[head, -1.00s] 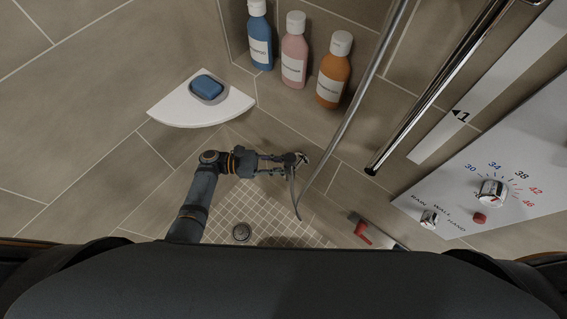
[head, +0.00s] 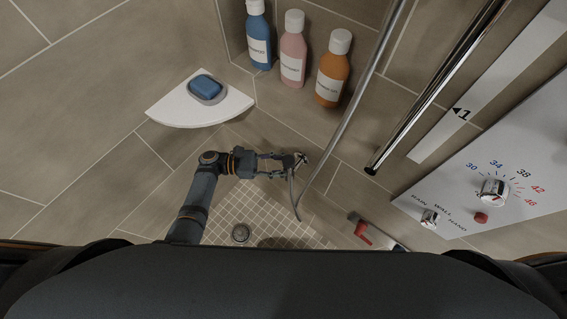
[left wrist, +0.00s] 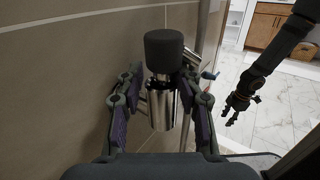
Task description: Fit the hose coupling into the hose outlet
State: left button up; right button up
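My left gripper (head: 284,165) is at the shower wall in the head view, with its fingers apart on either side of a small metal fitting (head: 300,159). I take this to be the hose coupling or the outlet, but cannot tell which. The grey hose (head: 340,127) runs down from the top and loops up near the fitting. My right gripper (left wrist: 240,108) hangs empty, fingers apart, at the right of the left wrist view.
Blue (head: 258,36), pink (head: 293,52) and orange (head: 331,72) bottles stand behind. A white corner shelf (head: 232,107) holds a blue soap. A chrome rail (head: 435,90) and the control panel (head: 500,175) are at the right. A red-handled item (head: 362,233) lies lower right.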

pick_arm(q)
jog(key=a, duration=1.2)
jog(key=shift+f, duration=0.2)
jog(key=s+a+f+m+y, duration=0.15)
jog(key=s+f+y, duration=0.25)
jog(key=f, duration=0.5)
jog(key=s+a+f+m+y, duration=0.1)
jog(key=s+a+f+y, duration=0.15)
jog(key=s+f, duration=0.45)
jog(key=s+a+f+m+y, duration=0.15)
jog(key=f+y, duration=0.25)
jog(key=f, duration=0.8)
jog(key=s+a+f+m+y, duration=0.4)
jog(key=s+m, duration=0.3)
jog(key=s, duration=0.2)
jog(key=s+a+f+m+t+y, duration=0.1)
jog(key=s+a+f+m+y, duration=0.3)
jog(key=s, duration=0.5)
notch_tip(320, 180, down, 3)
jog(key=a+m, duration=0.1)
jog(key=m, duration=0.2)
jog(key=shift+y, duration=0.35)
